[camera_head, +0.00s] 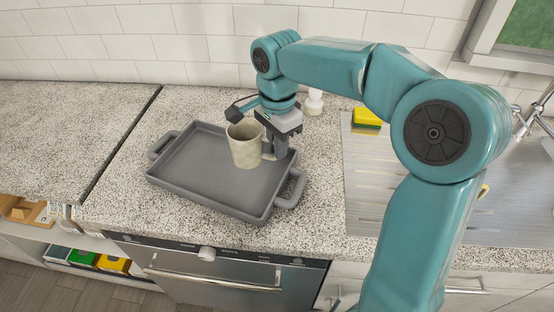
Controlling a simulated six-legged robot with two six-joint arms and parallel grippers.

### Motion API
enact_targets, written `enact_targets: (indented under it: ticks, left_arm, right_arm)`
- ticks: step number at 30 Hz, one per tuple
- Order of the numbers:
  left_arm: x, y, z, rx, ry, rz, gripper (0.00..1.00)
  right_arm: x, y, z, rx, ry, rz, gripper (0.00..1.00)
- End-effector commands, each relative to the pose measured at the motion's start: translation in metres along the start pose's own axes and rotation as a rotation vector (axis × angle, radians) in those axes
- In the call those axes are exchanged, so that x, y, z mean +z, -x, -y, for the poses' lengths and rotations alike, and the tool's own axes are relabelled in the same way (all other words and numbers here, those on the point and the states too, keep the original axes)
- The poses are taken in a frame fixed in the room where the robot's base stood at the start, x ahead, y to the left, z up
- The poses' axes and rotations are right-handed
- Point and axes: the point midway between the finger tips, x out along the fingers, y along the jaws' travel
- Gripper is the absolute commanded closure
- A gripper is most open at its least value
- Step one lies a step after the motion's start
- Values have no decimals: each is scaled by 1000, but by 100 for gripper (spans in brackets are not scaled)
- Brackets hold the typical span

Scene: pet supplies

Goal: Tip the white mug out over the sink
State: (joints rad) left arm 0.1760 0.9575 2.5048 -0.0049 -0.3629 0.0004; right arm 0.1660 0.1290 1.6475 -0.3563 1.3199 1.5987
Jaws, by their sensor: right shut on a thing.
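The white mug (245,146) looks cream-coloured and stands upright over the right part of a grey tray (188,171). My right gripper (268,146) is shut on the mug at its right side, where the handle would be; the fingers partly hide that side. I cannot tell whether the mug's base touches the tray. The sink's metal drainboard (372,190) lies to the right of the tray, largely behind my right arm. The sink bowl is not clearly visible. My left gripper is not in view.
A yellow and green sponge (367,117) lies at the drainboard's back edge. A white bottle (314,101) stands behind the gripper. A metal faucet (530,118) is at the far right. The speckled counter (75,130) is clear on the left. An oven front (215,270) is below.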

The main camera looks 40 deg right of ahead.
Motion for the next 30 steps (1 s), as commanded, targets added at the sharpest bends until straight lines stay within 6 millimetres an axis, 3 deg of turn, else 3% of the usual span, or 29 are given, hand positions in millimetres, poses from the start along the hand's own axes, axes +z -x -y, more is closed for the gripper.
enact_targets:
  ticks: [1,6,13,19,30]
  left_arm:
    - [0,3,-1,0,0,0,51]
    - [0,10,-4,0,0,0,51]
    - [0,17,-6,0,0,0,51]
    - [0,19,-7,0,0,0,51]
    - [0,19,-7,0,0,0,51]
  right_arm:
    - [0,17,1,-8,0,0,100]
    - [0,64,1,-5,1,0,100]
    - [0,106,0,-3,0,0,100]
    - [0,121,0,-1,0,0,100]
    - [0,123,0,0,1,0,100]
